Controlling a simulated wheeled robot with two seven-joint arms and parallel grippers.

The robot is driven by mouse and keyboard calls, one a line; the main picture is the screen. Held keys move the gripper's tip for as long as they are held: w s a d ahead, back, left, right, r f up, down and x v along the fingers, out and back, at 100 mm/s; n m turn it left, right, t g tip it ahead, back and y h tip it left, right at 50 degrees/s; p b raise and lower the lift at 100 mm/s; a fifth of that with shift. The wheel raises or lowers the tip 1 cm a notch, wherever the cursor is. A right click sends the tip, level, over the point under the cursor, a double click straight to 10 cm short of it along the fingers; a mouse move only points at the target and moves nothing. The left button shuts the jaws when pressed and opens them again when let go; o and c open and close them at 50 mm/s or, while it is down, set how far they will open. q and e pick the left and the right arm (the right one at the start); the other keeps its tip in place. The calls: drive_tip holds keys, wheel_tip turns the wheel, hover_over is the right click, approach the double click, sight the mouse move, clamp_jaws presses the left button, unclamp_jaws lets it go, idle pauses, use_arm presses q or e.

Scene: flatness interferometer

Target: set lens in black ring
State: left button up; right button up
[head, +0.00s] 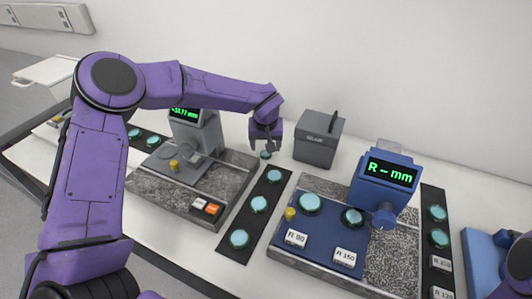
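My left gripper (266,148) reaches in from the upper left, fingers pointing down, behind the far end of a dark strip (249,222). A small teal lens (265,155) shows at its fingertips, and the fingers appear shut on it. Three more teal lenses, one of them the near lens (239,239), sit on that strip. On the blue instrument base are a left round teal piece (310,203) and a right one (352,217), both dark-edged. I cannot tell which is the black ring. My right gripper is not in view; only part of that arm shows at the right edge.
The blue instrument's display (390,172) reads "R – mm". A grey instrument (187,137) stands left on a stone base. A grey box (318,140) stands behind. Another lens strip (438,252) lies right, beside a blue object (482,262). White table shows between them.

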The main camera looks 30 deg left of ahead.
sight(266, 153)
use_arm(q)
drive_tip(key=x, duration=0.4)
drive_tip(key=shift+p, duration=0.3)
drive_tip(key=c, duration=1.2)
drive_tip(key=shift+r, duration=0.15)
